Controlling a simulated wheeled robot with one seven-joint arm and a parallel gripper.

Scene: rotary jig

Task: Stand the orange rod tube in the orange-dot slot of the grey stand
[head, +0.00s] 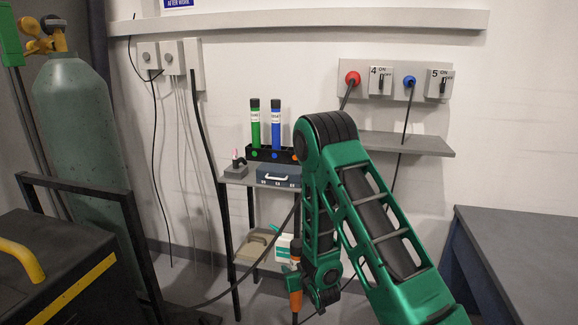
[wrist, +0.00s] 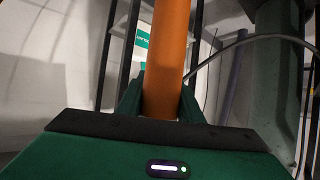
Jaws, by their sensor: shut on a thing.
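My gripper (wrist: 160,98) is shut on the orange rod tube (wrist: 172,40), which rises between its fingers in the wrist view. In the head view the orange tube (head: 295,281) hangs low beside my wrist, roughly upright with a dark cap on top, below shelf height. The stand (head: 264,153) looks dark and sits on the small shelf unit by the wall. A green tube (head: 255,127) and a blue tube (head: 276,127) stand in it above matching dots. An orange dot (head: 295,157) shows at its right end, with no tube above it; my arm partly hides that end.
A blue-grey case (head: 279,178) and a small grey device (head: 236,170) share the stand's shelf. A lower shelf (head: 262,262) holds a green-and-white box (head: 284,245). A gas cylinder (head: 80,130) stands left, a table (head: 520,245) right. Cables hang near the shelf unit.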

